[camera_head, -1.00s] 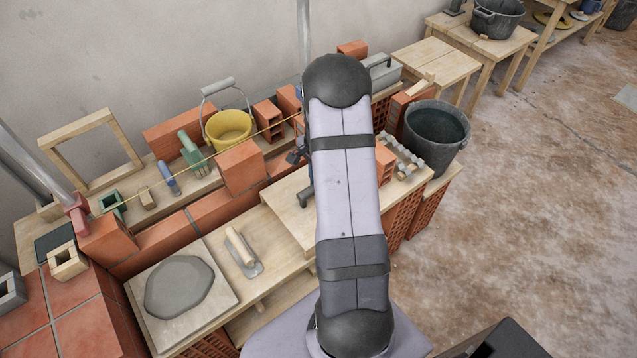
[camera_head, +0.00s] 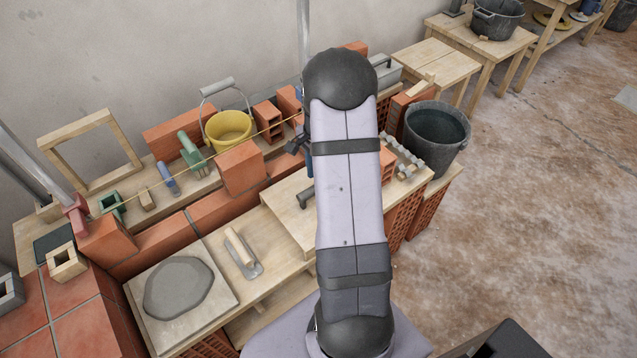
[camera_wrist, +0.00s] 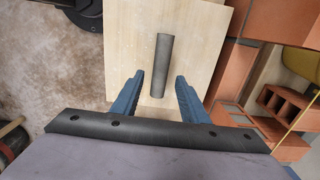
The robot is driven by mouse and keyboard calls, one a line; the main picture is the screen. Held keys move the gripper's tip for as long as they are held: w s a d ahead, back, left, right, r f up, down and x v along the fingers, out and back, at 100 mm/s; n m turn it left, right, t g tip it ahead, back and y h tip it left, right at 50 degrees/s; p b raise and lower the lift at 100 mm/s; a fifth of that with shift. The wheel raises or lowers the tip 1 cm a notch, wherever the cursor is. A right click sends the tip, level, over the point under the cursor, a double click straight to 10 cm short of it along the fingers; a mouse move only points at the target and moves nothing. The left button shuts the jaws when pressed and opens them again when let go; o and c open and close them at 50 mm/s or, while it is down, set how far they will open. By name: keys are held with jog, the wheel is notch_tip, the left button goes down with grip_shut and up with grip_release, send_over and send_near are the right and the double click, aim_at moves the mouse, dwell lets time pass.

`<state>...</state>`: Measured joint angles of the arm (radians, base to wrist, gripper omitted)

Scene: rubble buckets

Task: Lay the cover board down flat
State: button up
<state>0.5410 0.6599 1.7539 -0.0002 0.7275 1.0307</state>
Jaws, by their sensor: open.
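The cover board (camera_head: 283,206) is a pale wooden panel with a dark bar handle (camera_head: 306,198) on top. In the head view it looks flat on the bench, its right part hidden behind my arm. The wrist view shows the board (camera_wrist: 200,45) face-on, with the handle (camera_wrist: 163,58) upright in the picture. My gripper (camera_wrist: 159,78) is open, its two blue fingers apart on either side of the handle's near end. They show clear gaps to it and hold nothing. In the head view my gripper is mostly hidden behind the arm.
A trowel (camera_head: 243,254) and a mortar slab (camera_head: 178,288) lie left of the board. Bricks (camera_head: 240,167) and a yellow bucket (camera_head: 229,126) stand behind it. A dark bucket (camera_head: 436,133) stands to the right. A taut yellow string (camera_head: 180,177) crosses above the brick row.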

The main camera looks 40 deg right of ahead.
notch_tip(320, 180, up, 8)
jog(key=shift+r, duration=0.15)
jog(key=s+a+n, duration=0.7)
jog(key=a+n, duration=0.2)
jog(key=a, duration=0.2)
jog(key=s+a+n, duration=0.8)
jog(key=a+n, duration=0.1)
jog(key=a, duration=0.2)
jog(key=shift+s+a+f, duration=0.25)
jog(key=shift+f, duration=0.05)
notch_tip(320, 180, up, 10)
jog(key=p, duration=0.9)
jog(key=shift+f, duration=0.25)
